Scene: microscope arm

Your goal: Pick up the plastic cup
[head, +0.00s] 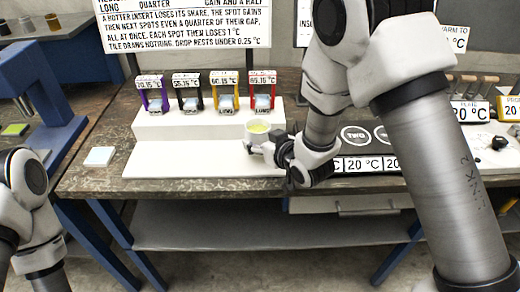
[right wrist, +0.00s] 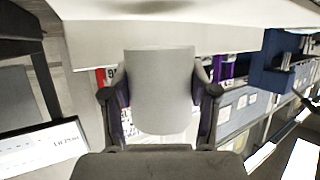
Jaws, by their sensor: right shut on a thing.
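The plastic cup (head: 257,129) is whitish with a yellow-green inside, upright in front of the white stepped stand in the head view. My right gripper (head: 260,149) is shut on it from the front right. In the right wrist view the pale cup (right wrist: 160,88) fills the space between the two dark fingers of my right gripper (right wrist: 160,105), one on each side. I cannot tell whether the cup's base touches the stand. Part of my left arm shows at the left edge of the head view; its gripper is out of view.
The white stand (head: 170,156) carries several holders with coloured frames and temperature labels, such as the red one (head: 263,92). A pale square tile (head: 99,157) lies on the worn bench at left. Labelled plates and tools are at right, partly behind my right arm. A blue frame (head: 45,95) stands left.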

